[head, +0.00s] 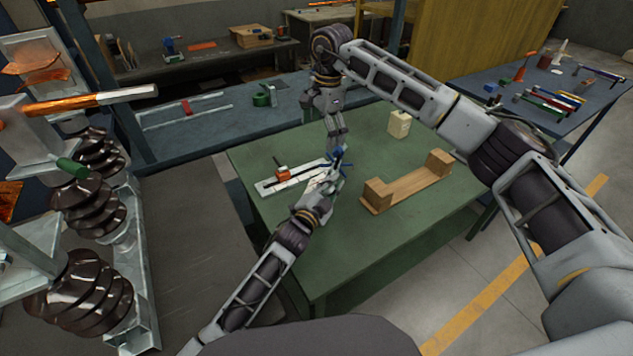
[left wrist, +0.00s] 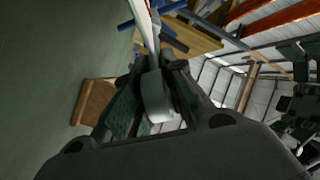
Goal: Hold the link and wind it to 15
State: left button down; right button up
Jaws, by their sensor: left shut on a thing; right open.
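My left gripper (head: 328,182) is over the green table, shut on a pale link (left wrist: 149,30). In the left wrist view the link's thin pale bar runs up and away from my fingers (left wrist: 155,105). Blue crossing bars (left wrist: 172,8) show near its far end, and blue also shows between the two grippers in the head view (head: 340,158). My right gripper (head: 337,150) is open and points down just above the left one, close to the blue part. I cannot tell whether it touches. No reading of 15 can be made out.
A pale plate (head: 268,187) with an orange block (head: 283,174) lies left of the grippers on the green table (head: 300,245). A wooden cradle (head: 410,187) and a cream block (head: 399,124) stand to the right. Brown insulators (head: 85,290) stand at the far left. The table's front is clear.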

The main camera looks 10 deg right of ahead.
pick_arm(q)
jog(key=shift+a+f, duration=0.2)
jog(key=shift+f, duration=0.25)
jog(key=c, duration=1.4)
grip_release()
jog(key=shift+w, duration=0.2)
jog(key=shift+d+r, duration=0.1)
jog(key=shift+r, duration=0.1)
jog(key=shift+s+r, duration=0.1)
jog(key=shift+s, duration=0.05)
jog(key=shift+s, duration=0.1)
jog(key=shift+v, duration=3.85)
jog(key=shift+f, duration=0.2)
